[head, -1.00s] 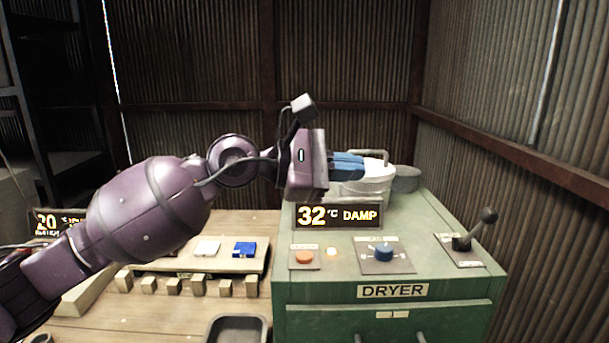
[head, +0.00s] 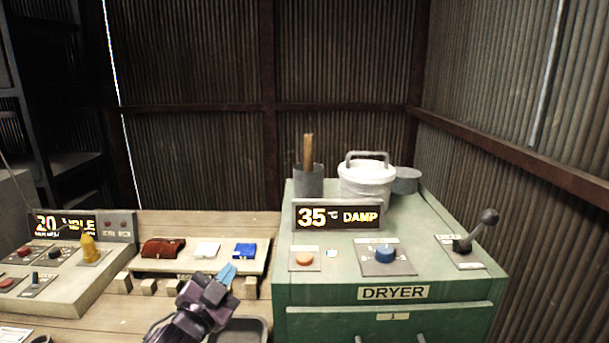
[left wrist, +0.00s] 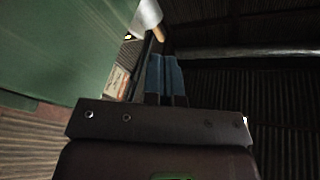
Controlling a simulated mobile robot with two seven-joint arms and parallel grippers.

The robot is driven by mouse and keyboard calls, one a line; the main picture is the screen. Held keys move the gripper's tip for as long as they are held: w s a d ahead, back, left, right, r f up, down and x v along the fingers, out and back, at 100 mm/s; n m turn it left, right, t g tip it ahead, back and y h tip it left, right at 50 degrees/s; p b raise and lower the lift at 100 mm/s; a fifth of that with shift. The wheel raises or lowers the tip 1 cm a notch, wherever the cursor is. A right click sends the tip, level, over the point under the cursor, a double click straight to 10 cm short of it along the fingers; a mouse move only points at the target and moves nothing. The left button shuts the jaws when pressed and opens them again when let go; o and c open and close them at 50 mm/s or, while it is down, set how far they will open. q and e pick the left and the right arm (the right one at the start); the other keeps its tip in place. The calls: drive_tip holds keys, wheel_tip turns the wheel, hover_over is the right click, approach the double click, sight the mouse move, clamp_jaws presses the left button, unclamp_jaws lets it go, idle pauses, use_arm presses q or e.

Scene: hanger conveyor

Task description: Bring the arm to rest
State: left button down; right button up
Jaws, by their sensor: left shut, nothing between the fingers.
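My left gripper (head: 228,272) is low in the head view, in front of the wooden bench and left of the green dryer (head: 390,292). Its blue fingers are closed together with nothing between them, and they point up and to the right. In the left wrist view the blue fingers (left wrist: 165,78) also show together and empty. The dryer's display (head: 338,216) reads 35 °C DAMP. My right gripper is in neither view.
A white lidded pot (head: 366,186) and a dark cup (head: 308,181) holding a wooden stick stand on the dryer. Red, white and blue folded pieces lie on a wooden board (head: 190,264). A dark tray (head: 250,328) is close to my gripper. A control panel (head: 50,280) is at left.

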use_arm(q)
drive_tip(key=s+a+f+n+g+y, duration=0.2)
drive_tip(key=s+a+f+n, duration=0.25)
drive_tip(key=f, duration=0.45)
drive_tip(key=s+a+f+n+g+y, duration=0.2)
drive_tip(key=s+a+f+n+y, duration=0.15)
drive_tip(key=s+f, duration=0.4)
drive_tip(key=s+a+f+n+g+y, duration=0.1)
drive_tip(key=s+a+f, duration=0.1)
drive_tip(key=s+f, duration=0.5)
drive_tip(key=s+a+f+n+g, duration=0.1)
drive_tip(key=s+a+f+g, duration=0.1)
drive_tip(key=s+f, duration=0.4)
drive_tip(key=shift+s+a+f+y, duration=0.35)
drive_tip(key=shift+s, duration=0.85)
